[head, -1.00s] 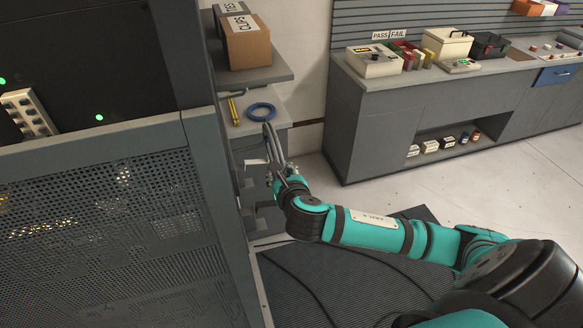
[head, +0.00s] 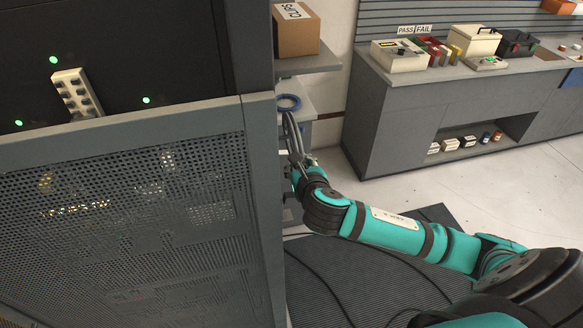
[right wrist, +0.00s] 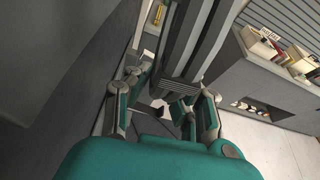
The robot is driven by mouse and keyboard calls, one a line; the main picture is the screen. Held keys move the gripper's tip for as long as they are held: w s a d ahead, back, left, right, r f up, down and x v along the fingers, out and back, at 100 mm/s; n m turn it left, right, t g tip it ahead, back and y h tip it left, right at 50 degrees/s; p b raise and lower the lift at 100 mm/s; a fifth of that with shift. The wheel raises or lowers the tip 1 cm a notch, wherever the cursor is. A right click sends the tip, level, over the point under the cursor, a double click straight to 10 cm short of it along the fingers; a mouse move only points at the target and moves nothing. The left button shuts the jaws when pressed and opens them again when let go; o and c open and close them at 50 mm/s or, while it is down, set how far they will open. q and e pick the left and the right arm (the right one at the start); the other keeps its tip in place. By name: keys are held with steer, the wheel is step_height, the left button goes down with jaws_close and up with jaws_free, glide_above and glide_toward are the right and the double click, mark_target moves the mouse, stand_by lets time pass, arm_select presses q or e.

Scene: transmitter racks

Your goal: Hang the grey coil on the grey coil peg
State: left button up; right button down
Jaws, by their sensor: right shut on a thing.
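My right gripper (head: 301,166) is shut on the grey coil (head: 291,134), which stands up from the fingers as a narrow loop seen nearly edge-on. In the right wrist view, the coil's grey strands (right wrist: 190,45) run up and away from between the fingers (right wrist: 162,98). The gripper is right beside the edge of the tall rack, below the shelf with the blue coil. The grey coil peg cannot be made out; the rack's edge and my gripper cover most of that area. My left gripper is not in view.
The tall rack with a perforated panel (head: 140,220) fills the left, close to my gripper. A blue coil (head: 289,102) lies on a shelf behind, under a cardboard box (head: 296,32). A grey workbench (head: 415,120) stands at the back right. Cables lie on the dark floor mat (head: 350,280).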

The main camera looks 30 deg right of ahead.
steer(key=s+d, duration=0.2)
steer(key=d, duration=0.9)
steer(key=shift+s+b, duration=0.3)
steer(key=shift+b, duration=0.1)
stand_by(0.3)
steer(key=shift+w+d+r, duration=0.1)
steer(key=shift+d, duration=0.05)
stand_by(0.5)
